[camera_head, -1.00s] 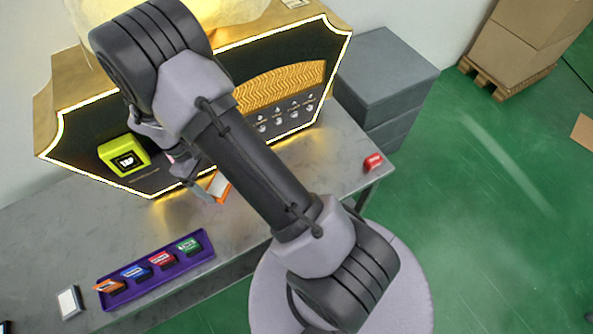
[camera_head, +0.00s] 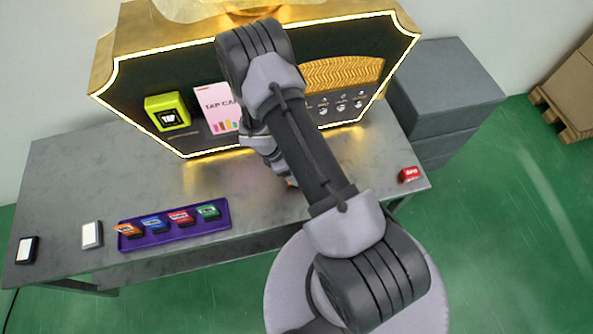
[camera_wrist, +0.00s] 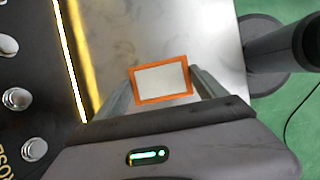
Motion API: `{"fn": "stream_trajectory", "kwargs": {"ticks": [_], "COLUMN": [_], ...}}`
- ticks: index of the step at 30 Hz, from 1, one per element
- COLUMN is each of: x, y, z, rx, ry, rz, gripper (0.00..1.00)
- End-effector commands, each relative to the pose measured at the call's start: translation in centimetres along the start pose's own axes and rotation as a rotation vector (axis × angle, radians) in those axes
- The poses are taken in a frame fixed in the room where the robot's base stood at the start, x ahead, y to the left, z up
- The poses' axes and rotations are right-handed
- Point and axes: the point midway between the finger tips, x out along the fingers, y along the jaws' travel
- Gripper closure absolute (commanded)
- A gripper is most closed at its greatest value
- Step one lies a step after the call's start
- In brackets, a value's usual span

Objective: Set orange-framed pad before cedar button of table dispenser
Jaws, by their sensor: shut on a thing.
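The orange-framed pad (camera_wrist: 163,81), with a pale centre, is between the fingers of my gripper (camera_wrist: 163,78) in the wrist view. My gripper is shut on it over the grey table, close to the dispenser front. In the head view my arm hides nearly all of the gripper and only a sliver of orange (camera_head: 291,182) shows. The dispenser (camera_head: 205,142) has a black front with a glowing gold edge. Its round silver buttons (camera_head: 341,107) are partly behind my arm. Several buttons (camera_wrist: 38,122) show at left in the wrist view; one label reads "ROSE". I cannot read a cedar label.
A purple tray (camera_head: 180,236) with several coloured cards lies at the front left of the table (camera_head: 75,185). Two small pads (camera_head: 92,235) lie left of it. A yellow-green tap reader (camera_head: 168,112) and a pink sign are on the dispenser.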

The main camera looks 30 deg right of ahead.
Motion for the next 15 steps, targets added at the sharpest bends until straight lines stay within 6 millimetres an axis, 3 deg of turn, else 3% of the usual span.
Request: {"fn": "stream_trajectory", "kwargs": {"ticks": [5,9,15], "x": [1.0,4.1,4.0], "y": [1.1,1.0,1.0], "z": [1.7,0.3,0.3], "rx": [0.004,-0.002,0.0], "ry": [0.0,0.0,0.0], "rz": [-0.001,-0.001,0.0], "gripper": [0.58,0.58,0.58]}}
